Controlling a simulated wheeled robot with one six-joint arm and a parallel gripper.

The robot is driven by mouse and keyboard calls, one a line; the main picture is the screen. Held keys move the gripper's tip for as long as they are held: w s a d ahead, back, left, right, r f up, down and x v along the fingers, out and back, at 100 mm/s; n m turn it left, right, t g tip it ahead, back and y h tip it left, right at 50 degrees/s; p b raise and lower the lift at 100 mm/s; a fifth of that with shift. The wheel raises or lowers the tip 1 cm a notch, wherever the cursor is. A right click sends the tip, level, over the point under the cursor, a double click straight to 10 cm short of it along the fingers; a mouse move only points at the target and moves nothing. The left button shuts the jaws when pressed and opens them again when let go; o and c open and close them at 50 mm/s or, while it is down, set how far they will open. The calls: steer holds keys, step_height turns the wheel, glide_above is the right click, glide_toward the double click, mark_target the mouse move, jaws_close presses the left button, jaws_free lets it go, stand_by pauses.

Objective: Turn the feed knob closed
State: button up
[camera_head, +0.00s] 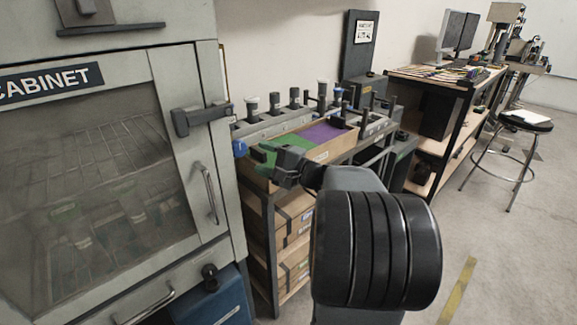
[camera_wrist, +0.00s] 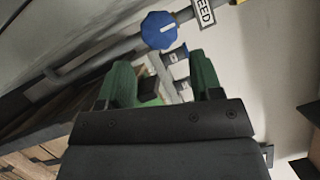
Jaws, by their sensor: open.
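The feed knob (camera_wrist: 160,30) is blue and faceted, with a white mark on its face, on a grey pipe in the wrist view. A FEED label (camera_wrist: 203,12) is beside it. In the head view a blue knob (camera_head: 240,148) shows at the left end of the bench, next to the cabinet. My gripper (camera_wrist: 163,76) has two green fingers, spread apart and empty. The knob lies beyond the fingertips, apart from them, roughly between their lines. In the head view my gripper (camera_head: 266,158) is just right of the blue knob; its fingers are hard to make out there.
The cabinet (camera_head: 159,62) with its protruding latch (camera_head: 200,117) stands close on the left. The bench carries a tray with a purple mat (camera_head: 322,133) and several upright fittings behind. Boxes (camera_head: 293,235) fill the shelves below. A stool (camera_head: 525,120) stands far right on open floor.

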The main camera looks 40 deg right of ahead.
steer(key=v, duration=0.8)
stand_by(0.4)
